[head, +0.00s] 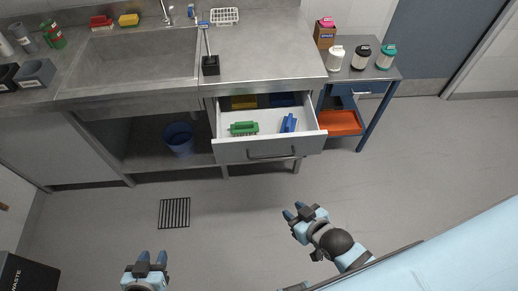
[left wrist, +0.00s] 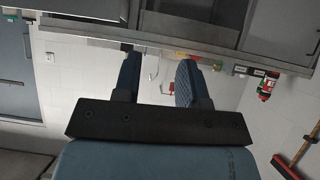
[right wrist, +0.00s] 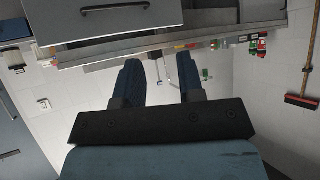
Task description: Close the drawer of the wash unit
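The drawer (head: 230,154) of the steel wash unit (head: 260,60) is pulled out, with a grey front and a bar handle (head: 271,155). Inside it lie a green brush (head: 243,128) and a blue brush (head: 288,123), with yellow and blue items further back. The drawer front also shows in the right wrist view (right wrist: 105,20). My right gripper (head: 301,211) is open and empty, in front of and below the drawer, apart from the handle. My left gripper (head: 153,257) is open and empty, lower left, well away from the drawer.
A blue side table (head: 385,75) with several bottles and an orange lower tray (head: 340,122) stands right of the drawer. A blue bucket (head: 179,138) stands under the sink. A floor drain (head: 174,213) lies at left. The floor before the drawer is clear.

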